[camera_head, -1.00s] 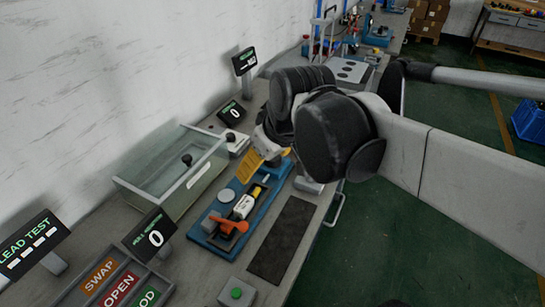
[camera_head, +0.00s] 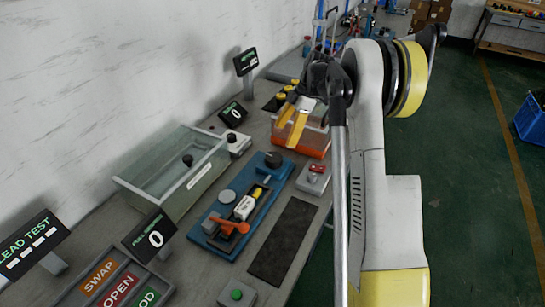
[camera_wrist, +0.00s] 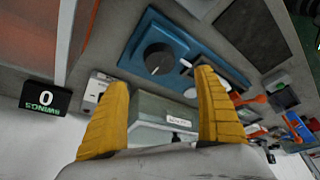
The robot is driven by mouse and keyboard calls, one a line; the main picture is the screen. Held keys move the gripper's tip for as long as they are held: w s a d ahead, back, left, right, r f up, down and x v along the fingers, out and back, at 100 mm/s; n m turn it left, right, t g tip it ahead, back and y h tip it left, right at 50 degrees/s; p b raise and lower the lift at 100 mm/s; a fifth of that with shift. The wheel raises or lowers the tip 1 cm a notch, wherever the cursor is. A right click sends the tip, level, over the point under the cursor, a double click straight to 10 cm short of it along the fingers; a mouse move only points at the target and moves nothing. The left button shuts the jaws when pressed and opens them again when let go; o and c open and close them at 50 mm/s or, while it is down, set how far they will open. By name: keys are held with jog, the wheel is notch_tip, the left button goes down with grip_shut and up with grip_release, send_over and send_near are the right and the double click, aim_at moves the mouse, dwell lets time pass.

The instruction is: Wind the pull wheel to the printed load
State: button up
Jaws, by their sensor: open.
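The pull wheel, a black round knob (camera_head: 273,160), sits at the far end of the blue fixture (camera_head: 206,224) on the bench. In the wrist view the wheel (camera_wrist: 158,58) shows a pale pointer mark. A white and yellow part (camera_head: 245,205) lies along the fixture beside an orange lever (camera_head: 230,224). The pull display (camera_head: 150,238) reads 0. My gripper (camera_head: 291,133) has yellow fingers apart and empty, in front of an orange-brown box and beyond the wheel, not touching it. In the wrist view the fingers (camera_wrist: 163,88) are also apart. I cannot read a printed load.
A clear lidded box (camera_head: 175,170) stands left of the fixture. Another display (camera_head: 232,114) reads 0. A dark mat (camera_head: 283,242) and green button (camera_head: 236,294) lie nearer.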

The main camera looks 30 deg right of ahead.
aim_at(274, 156)
jog(key=b+x, duration=0.3)
jog(key=x, duration=0.7)
jog(key=shift+f+b, duration=0.3)
jog(key=shift+b, duration=0.05)
jog(key=shift+c, duration=0.2)
jog(key=c, duration=1.2)
